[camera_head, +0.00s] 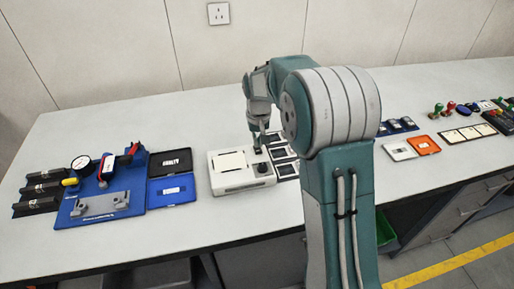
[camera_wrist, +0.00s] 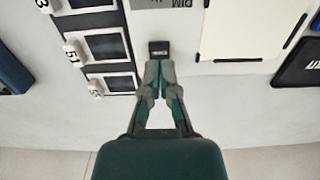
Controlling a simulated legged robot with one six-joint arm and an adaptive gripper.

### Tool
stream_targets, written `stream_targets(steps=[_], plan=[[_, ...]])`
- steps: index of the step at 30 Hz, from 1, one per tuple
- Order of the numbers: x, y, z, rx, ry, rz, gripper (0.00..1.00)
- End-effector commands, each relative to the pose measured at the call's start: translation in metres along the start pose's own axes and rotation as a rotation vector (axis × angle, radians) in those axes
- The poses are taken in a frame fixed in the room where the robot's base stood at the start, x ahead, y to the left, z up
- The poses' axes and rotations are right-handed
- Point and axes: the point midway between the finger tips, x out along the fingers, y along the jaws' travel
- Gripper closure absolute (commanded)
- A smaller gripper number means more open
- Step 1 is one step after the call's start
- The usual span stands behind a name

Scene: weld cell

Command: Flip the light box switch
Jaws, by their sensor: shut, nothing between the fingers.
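The light box (camera_head: 240,181) is a white case with a pale panel on top, standing on the bench left of my arm. Its small black switch (camera_wrist: 159,48) shows in the wrist view beside the pale panel (camera_wrist: 242,28). My gripper (camera_wrist: 158,66) is shut and empty, its fingertips at the edge of the switch; I cannot tell whether they touch it. In the head view my gripper (camera_head: 258,147) points down over the box's right side and partly hides the switch. A dark knob (camera_head: 262,168) sits nearer the front, and upside-down "DIM" lettering shows in the wrist view.
Dark framed plates (camera_wrist: 103,45) lie close beside the box. A blue fixture (camera_head: 100,190) with a gauge and black and blue trays (camera_head: 171,190) stand to the left. Orange and white cases (camera_head: 423,145) and several small parts lie to the right. Bare bench surrounds the box's back.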

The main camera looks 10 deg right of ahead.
Motion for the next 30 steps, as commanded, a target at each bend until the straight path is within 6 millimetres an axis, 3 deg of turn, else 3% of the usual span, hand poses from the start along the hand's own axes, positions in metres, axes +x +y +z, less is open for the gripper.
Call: stream_targets(steps=[30], plan=[[0.013, 0.000, 0.000, 0.000, -0.001, 0.000, 1.00]])
